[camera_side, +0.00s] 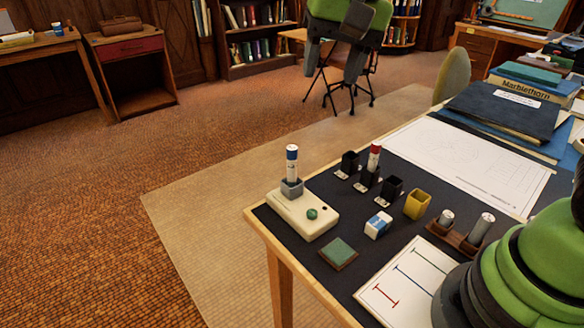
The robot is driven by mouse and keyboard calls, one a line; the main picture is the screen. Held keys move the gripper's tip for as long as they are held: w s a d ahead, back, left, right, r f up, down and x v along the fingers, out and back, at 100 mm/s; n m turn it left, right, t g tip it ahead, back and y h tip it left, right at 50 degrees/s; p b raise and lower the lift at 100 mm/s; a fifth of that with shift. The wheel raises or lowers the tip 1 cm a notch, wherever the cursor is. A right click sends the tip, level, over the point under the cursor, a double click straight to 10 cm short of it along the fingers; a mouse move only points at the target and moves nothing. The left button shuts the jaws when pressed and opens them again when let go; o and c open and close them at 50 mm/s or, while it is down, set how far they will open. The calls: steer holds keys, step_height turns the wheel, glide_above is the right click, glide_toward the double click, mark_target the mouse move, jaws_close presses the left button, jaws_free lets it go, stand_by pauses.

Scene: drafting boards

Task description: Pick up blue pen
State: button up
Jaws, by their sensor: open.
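The blue pen (292,163) is a white marker with a blue band and cap at its top. It stands upright in a grey square socket (291,188) on a cream box with a green knob (312,213), at the table's near left corner. My gripper (332,76) shows at the top of the view, green with dark fingers pointing down. It is open and empty, apart from the pen and higher in the picture.
A red-capped pen (374,160) stands in one of several small black holders right of the cream box. A yellow cup (417,204), a blue-and-white block (378,225) and a green square pad (338,253) lie nearby. Large drawing paper (465,165) covers the table behind.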

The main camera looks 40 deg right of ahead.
steer(key=m+g, duration=0.1)
steer(key=g, duration=0.1)
glide_toward(292, 158)
steer(key=shift+f+h, duration=0.3)
steer(key=shift+h, duration=0.1)
steer(key=shift+m, duration=0.3)
steer(key=f, duration=0.5)
steer(key=shift+w+f, duration=0.2)
steer(key=shift+w, duration=0.05)
steer(key=f, duration=0.5)
steer(key=shift+w+f, duration=0.25)
steer(key=shift+f, duration=0.1)
steer(key=shift+c, duration=0.2)
jaws_close()
